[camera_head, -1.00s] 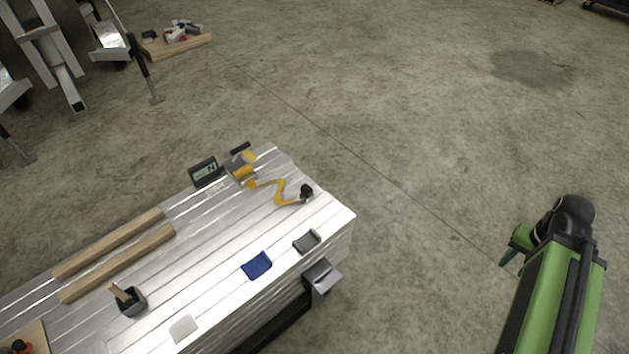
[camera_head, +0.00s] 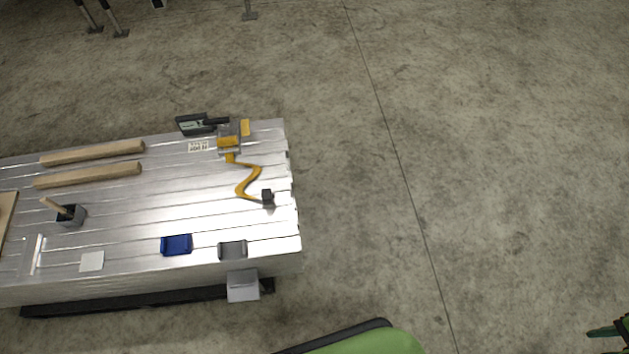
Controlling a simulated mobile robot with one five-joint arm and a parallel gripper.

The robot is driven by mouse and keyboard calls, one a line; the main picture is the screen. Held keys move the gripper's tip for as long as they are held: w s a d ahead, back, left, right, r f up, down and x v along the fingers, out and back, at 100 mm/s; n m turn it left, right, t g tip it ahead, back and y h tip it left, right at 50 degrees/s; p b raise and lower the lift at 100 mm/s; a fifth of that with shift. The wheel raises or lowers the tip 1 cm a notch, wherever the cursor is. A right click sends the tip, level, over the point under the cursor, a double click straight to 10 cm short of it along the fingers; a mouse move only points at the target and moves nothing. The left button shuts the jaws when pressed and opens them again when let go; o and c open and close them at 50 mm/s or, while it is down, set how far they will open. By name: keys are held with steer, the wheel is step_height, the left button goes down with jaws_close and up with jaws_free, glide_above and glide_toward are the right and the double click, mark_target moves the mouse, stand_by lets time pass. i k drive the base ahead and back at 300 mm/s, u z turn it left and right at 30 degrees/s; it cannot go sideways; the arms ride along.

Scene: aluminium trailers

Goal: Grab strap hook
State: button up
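The strap hook (camera_head: 267,197) is a small black piece at the end of a yellow strap (camera_head: 247,181). It lies on the ribbed aluminium bench top (camera_head: 205,220) near its right edge. The strap curves back to a yellow and grey ratchet (camera_head: 229,138) at the far right corner of the bench. My gripper (camera_head: 608,330) shows only in part at the lower right edge, green and dark. It is over the floor, far to the right of the hook and apart from it. Whether its fingers are open or shut does not show.
A blue tray (camera_head: 177,244) and a grey tray (camera_head: 232,250) lie near the bench's front edge. A grey bracket (camera_head: 242,286) sticks out below it. Two wooden bars (camera_head: 90,175) and a dark cup (camera_head: 71,215) are on the left. The floor to the right is clear.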

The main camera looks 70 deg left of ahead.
mark_target(266, 195)
steer(key=i, duration=1.1)
steer(key=u, duration=0.45)
steer(key=k, duration=0.15)
steer(key=u, duration=3.25)
steer(key=k, duration=0.15)
steer(key=u, duration=1.1)
steer(key=i, duration=1.05)
steer(key=u, duration=0.3)
